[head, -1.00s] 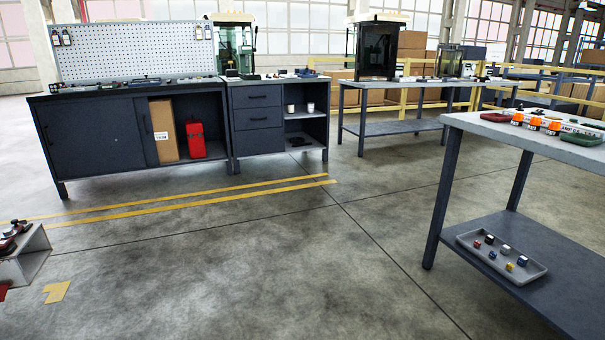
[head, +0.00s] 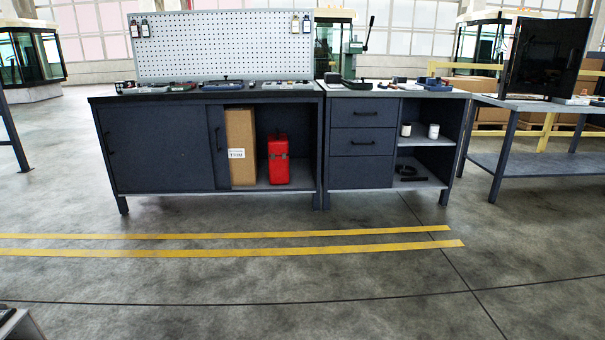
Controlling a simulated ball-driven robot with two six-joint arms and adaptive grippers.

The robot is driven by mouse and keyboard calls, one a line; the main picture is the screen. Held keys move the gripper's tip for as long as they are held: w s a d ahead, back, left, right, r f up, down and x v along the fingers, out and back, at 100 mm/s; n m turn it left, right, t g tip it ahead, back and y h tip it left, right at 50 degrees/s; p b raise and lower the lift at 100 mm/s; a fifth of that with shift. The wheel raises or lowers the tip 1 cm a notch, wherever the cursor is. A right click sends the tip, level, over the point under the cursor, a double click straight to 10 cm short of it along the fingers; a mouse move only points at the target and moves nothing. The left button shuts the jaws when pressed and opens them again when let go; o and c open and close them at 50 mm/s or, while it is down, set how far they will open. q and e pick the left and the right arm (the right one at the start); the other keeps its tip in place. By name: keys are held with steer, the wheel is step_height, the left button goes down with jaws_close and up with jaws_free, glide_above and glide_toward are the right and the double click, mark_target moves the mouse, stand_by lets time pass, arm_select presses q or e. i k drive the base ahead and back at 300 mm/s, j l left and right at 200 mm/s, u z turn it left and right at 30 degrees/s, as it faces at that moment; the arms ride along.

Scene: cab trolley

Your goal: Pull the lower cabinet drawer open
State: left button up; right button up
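The drawer cabinet (head: 361,182) stands in the middle right of the head view, dark blue-grey with a light top. Open shelves to the right of the drawers hold two white cups (head: 433,131) and a dark item below. Neither of my grippers is in view.
A sliding-door workbench (head: 160,150) with a pegboard stands left of the cabinet, holding a cardboard box (head: 240,170) and a red canister (head: 278,160). Another table (head: 535,165) stands at the right. The floor before the cabinet is clear, with yellow lines.

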mark_target(343, 142)
steer(key=i, duration=2.55)
steer(key=i+l, duration=0.15)
steer(key=i, duration=0.55)
steer(key=i+l+z, duration=0.1)
steer(key=i, duration=0.6)
steer(key=i+l, duration=0.15)
steer(key=i, duration=0.6)
steer(key=l+z, duration=0.05)
